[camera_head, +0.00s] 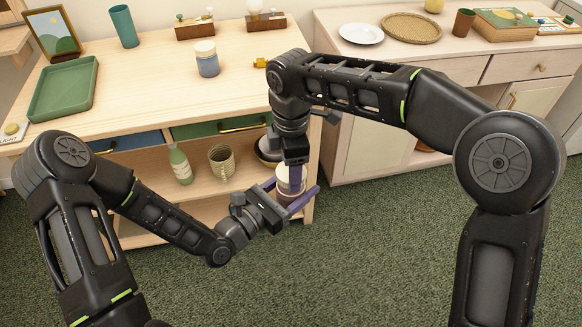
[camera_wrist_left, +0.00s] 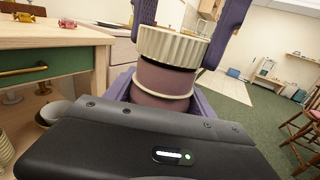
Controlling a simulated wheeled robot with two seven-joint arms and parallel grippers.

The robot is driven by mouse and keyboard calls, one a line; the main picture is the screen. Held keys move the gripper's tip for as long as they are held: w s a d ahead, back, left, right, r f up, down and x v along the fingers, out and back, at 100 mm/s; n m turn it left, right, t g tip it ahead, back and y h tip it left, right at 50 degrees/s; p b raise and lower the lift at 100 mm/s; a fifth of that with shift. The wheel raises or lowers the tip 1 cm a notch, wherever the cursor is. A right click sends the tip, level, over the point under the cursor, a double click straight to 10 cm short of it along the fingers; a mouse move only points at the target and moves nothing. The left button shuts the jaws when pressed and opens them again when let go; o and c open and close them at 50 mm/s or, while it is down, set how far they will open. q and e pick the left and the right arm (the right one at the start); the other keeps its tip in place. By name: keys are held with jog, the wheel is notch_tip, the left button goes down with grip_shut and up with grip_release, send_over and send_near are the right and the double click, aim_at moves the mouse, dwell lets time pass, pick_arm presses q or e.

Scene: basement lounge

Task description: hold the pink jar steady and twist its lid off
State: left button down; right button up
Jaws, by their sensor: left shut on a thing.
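The pink jar (camera_wrist_left: 162,82) is upright between my left gripper's purple fingers, held clear of the floor in front of the wooden cabinet. Its ridged cream lid (camera_wrist_left: 172,46) sits on top of the jar. My left gripper (camera_head: 290,196) is shut on the jar's body; in the head view the jar (camera_head: 287,197) is partly hidden by it. My right gripper (camera_head: 296,172) reaches down from above, its purple fingers at the lid, one on each side in the left wrist view (camera_wrist_left: 188,28). Whether they press on the lid I cannot tell.
The cabinet top (camera_head: 150,80) behind holds a green tray (camera_head: 64,90), a teal cup (camera_head: 124,26) and a blue-and-white jar (camera_head: 207,58). A green bottle (camera_head: 180,165) and a woven mug (camera_head: 221,161) stand on its lower shelf. Open green carpet (camera_head: 350,255) lies in front.

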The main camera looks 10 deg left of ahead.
jog(key=shift+r, duration=0.1)
jog(key=shift+r, duration=1.9)
